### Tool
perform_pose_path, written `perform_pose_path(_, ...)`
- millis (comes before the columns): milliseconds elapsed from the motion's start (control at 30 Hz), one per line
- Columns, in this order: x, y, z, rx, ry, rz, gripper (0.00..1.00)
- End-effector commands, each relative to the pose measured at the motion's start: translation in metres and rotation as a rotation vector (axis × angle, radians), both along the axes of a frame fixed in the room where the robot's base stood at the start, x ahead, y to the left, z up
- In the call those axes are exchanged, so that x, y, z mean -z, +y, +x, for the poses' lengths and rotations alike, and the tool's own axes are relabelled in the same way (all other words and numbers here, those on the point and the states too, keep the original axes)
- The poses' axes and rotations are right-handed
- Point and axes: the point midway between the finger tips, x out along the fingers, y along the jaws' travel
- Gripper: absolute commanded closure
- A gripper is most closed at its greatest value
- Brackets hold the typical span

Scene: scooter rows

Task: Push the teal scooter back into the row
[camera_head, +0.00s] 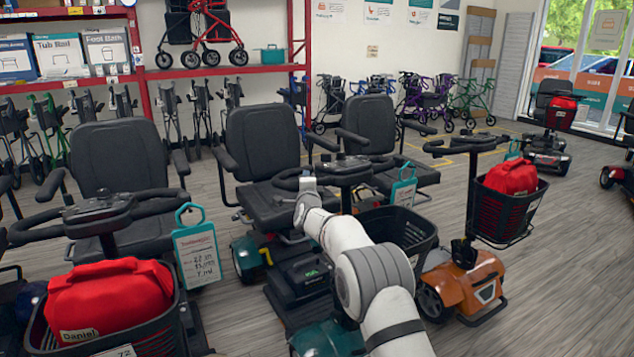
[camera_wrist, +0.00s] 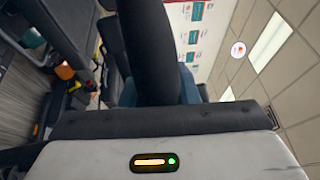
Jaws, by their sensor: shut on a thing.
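The teal scooter (camera_head: 322,338) stands in the middle of the row, with a black seat (camera_head: 263,140), a black front basket (camera_head: 405,230) and teal body panels. My white arm reaches across its front. My gripper (camera_head: 308,182) is at the left side of its handlebar (camera_head: 345,170) and is shut on it. The fingertips are largely hidden in the head view. In the wrist view, a thick dark bar (camera_wrist: 148,50) rises from the black jaw edge of my gripper (camera_wrist: 160,122).
A scooter with a red bag (camera_head: 108,300) in its basket stands close on the left. An orange scooter (camera_head: 465,283) with another red bag (camera_head: 511,177) stands on the right. Rollators and shelves (camera_head: 220,70) line the back. Open floor (camera_head: 575,260) lies to the right.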

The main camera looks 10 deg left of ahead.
Motion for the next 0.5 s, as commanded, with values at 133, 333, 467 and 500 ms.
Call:
perform_pose_path(133,0.0033,0.0008,0.0009,0.006,0.004,0.001,1.00)
perform_pose_path(333,0.0037,0.0042,-0.0006,0.002,0.004,0.001,1.00)
perform_pose_path(467,0.0039,0.0051,-0.0010,0.001,0.005,0.000,1.00)
perform_pose_path(500,0.0039,0.0054,-0.0012,0.000,0.005,0.000,0.70)
